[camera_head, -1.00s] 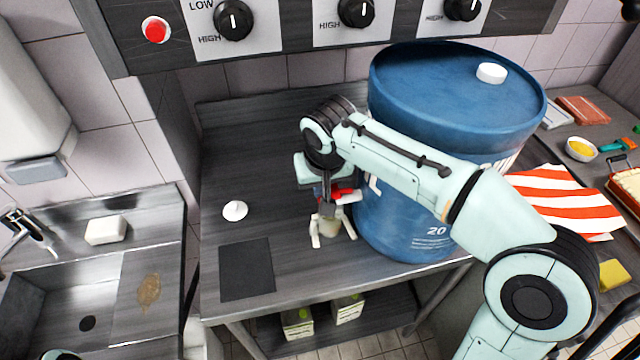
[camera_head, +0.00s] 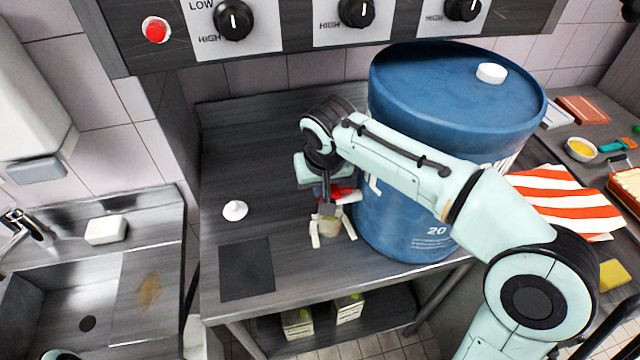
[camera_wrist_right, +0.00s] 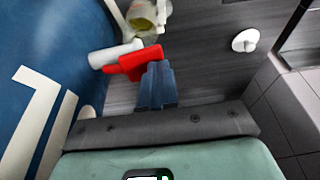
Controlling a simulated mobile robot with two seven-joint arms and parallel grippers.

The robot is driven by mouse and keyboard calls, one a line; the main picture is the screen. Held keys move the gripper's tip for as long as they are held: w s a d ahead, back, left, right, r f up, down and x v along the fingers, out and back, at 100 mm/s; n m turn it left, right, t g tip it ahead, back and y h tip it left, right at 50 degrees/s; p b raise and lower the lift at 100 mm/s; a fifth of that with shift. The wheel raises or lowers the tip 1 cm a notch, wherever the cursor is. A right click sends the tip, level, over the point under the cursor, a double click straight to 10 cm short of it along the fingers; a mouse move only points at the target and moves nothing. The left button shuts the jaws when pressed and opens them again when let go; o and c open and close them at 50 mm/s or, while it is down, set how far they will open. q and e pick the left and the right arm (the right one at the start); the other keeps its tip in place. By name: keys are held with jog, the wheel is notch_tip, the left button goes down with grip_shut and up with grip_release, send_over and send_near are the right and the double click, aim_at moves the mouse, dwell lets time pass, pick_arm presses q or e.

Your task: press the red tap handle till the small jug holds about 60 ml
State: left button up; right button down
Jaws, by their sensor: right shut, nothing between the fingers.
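The blue drum (camera_head: 405,215) stands on the steel table, with a white tap (camera_head: 351,198) low on its side. The tap's red handle (camera_head: 338,191) also shows in the wrist view (camera_wrist_right: 138,62). The small jug (camera_head: 329,228), clear to yellowish, is below the tap inside a white legged stand (camera_head: 347,226). The wrist view shows the jug (camera_wrist_right: 143,18) partly cut off; I cannot read its level. My right gripper (camera_head: 327,206) is shut and empty, its fingertips (camera_wrist_right: 156,66) at the red handle; contact is unclear.
A dark mat (camera_head: 246,270) and a white knob-like piece (camera_head: 235,210) lie left on the table. A sink with soap (camera_head: 106,230) is further left. A striped cloth (camera_head: 565,203) lies right of the drum. The control panel overhangs the back.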

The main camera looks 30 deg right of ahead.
pick_arm(q)
jog(key=shift+r, duration=0.1)
pick_arm(e)
jog(key=shift+r, duration=0.1)
dwell(0.6)
pick_arm(q)
jog(key=shift+w+r+p, duration=0.45)
jog(key=shift+r+p, duration=0.15)
pick_arm(e)
jog(key=shift+r, duration=0.7)
